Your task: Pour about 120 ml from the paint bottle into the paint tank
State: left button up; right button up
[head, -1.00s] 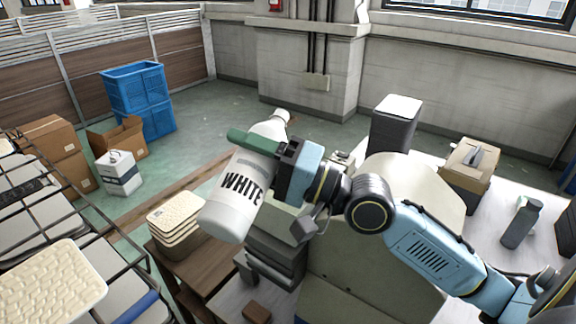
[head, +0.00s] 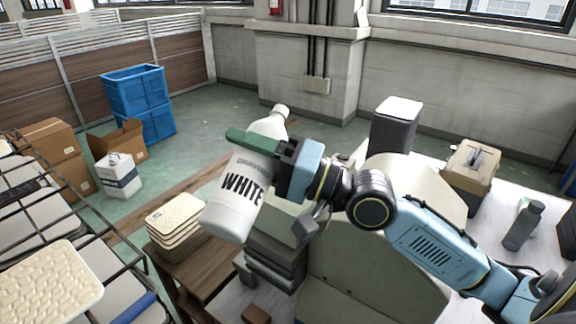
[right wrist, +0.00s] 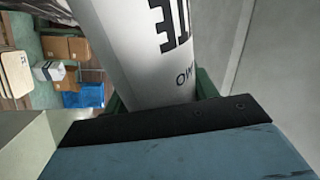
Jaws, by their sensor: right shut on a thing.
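The paint bottle (head: 243,190) is white with black "WHITE" lettering, in the middle of the head view. It is tilted, its neck and cap end up and to the right, its base down and to the left. My right gripper (head: 265,155) is shut on the bottle's upper body; a green finger shows across it. In the right wrist view the bottle (right wrist: 135,45) stands between the jaws, with part of its lettering visible. A large beige housing (head: 385,240) stands below and behind my right arm; I cannot tell whether it is the paint tank. No opening shows. My left gripper is not in view.
A stack of cream woven panels (head: 175,218) sits on a wooden table below left of the bottle. A wire rack (head: 95,228) with panels is at left. Blue crates (head: 140,100) and cardboard boxes stand on the floor. A grey bottle (head: 523,226) stands at right.

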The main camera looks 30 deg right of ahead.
aim_at(255, 124)
jog(key=shift+w+d+f+n+g+y+b, duration=0.1)
jog(key=shift+w+d+f+n+g+b, duration=0.3)
jog(key=shift+n+b, duration=1.4)
jog(key=shift+w+d+f+n+g+y+b, duration=0.1)
jog(key=shift+w+d+f+n+g+b, duration=0.25)
jog(key=shift+n+b, duration=1.45)
jog(key=shift+w+d+f+n+g+y+b, duration=0.2)
jog(key=shift+n+g+b, duration=0.55)
jog(key=shift+b, duration=1.85)
jog(key=shift+r+n, duration=0.4)
jog(key=shift+n, duration=0.65)
jog(key=r+p, duration=0.2)
jog(key=r+n+p, duration=0.1)
jog(key=r, duration=0.1)
jog(key=r+n+p, duration=0.1)
jog(key=r+p, duration=0.1)
jog(key=shift+d+r+h+p, duration=0.25)
jog(key=shift+r+h+p, duration=0.05)
jog(key=shift+r, duration=0.05)
jog(key=shift+f+n+g, duration=0.2)
jog(key=shift+n+g, duration=0.1)
jog(key=shift+n, duration=0.2)
jog(key=shift+w+n, duration=0.1)
jog(key=shift+n, duration=0.4)
jog(key=shift+f, duration=0.1)
